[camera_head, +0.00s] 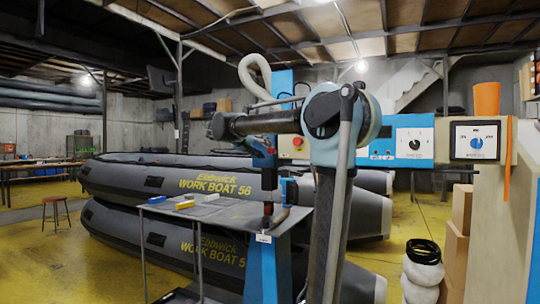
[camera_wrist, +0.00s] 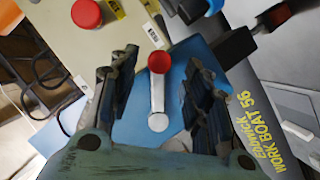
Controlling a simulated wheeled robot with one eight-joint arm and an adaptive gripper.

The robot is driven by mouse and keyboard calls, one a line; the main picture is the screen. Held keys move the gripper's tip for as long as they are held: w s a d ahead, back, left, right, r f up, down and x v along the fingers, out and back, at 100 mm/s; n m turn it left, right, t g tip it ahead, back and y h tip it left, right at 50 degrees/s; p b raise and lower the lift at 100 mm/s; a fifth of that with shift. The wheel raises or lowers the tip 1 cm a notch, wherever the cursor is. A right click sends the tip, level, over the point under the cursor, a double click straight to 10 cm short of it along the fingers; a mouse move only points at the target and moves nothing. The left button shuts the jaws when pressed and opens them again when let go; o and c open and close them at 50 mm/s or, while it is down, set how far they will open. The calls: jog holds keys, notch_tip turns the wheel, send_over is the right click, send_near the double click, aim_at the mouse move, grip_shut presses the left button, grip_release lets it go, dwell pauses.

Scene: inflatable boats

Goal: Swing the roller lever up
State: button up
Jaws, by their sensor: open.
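In the wrist view, a short pale grey lever (camera_wrist: 158,93) with a round red knob (camera_wrist: 159,62) lies against a blue machine plate (camera_wrist: 132,117). The knob end is toward the top of the picture and the round pivot end is below it. My gripper (camera_wrist: 160,66) is open, with one dark finger on each side of the lever and visible gaps to both. I cannot tell how far the fingers are from the plate in depth. In the head view, my arm covers part of the blue machine, and I cannot make out the lever clearly.
A beige box with a red button (camera_wrist: 87,13) sits beside the blue plate; that button also shows in the head view (camera_head: 297,142). A grey work table (camera_head: 220,210) stands left of the machine. Stacked inflatable boats (camera_head: 150,178) lie behind. A control panel (camera_head: 475,140) is at right.

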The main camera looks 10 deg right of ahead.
aim_at(269, 150)
jog(key=shift+x, duration=2.55)
grip_shut()
